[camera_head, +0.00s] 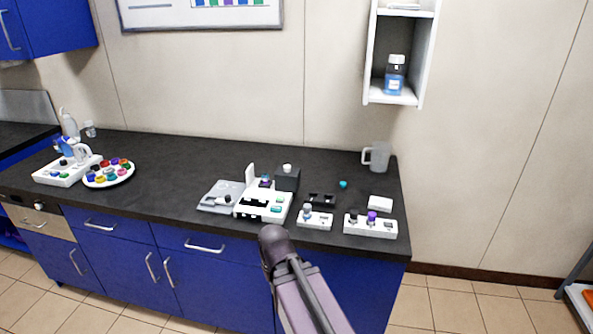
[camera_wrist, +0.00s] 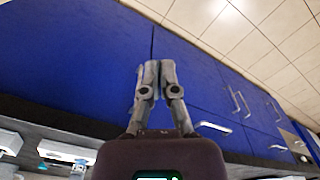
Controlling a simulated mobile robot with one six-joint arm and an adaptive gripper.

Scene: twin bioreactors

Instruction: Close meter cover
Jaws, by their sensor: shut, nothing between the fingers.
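The white meter (camera_head: 263,206) sits near the front edge of the dark counter. A white flap (camera_head: 250,176), which looks like its cover, stands upright at its back left. My gripper shows in the wrist view (camera_wrist: 155,66) with its two fingers together and nothing between them. It points toward the blue cabinet fronts, apart from the meter. In the head view my arm rises in front of the counter below the meter, and the fingers are hidden there. Part of a white device shows at the lower left of the wrist view; I cannot tell if it is the meter.
A grey flat device (camera_head: 215,197) lies left of the meter and a dark block (camera_head: 287,178) stands behind it. White holders (camera_head: 315,219) and (camera_head: 370,226) stand to the right. A jug (camera_head: 377,157) is at the back right. The counter's middle left is clear.

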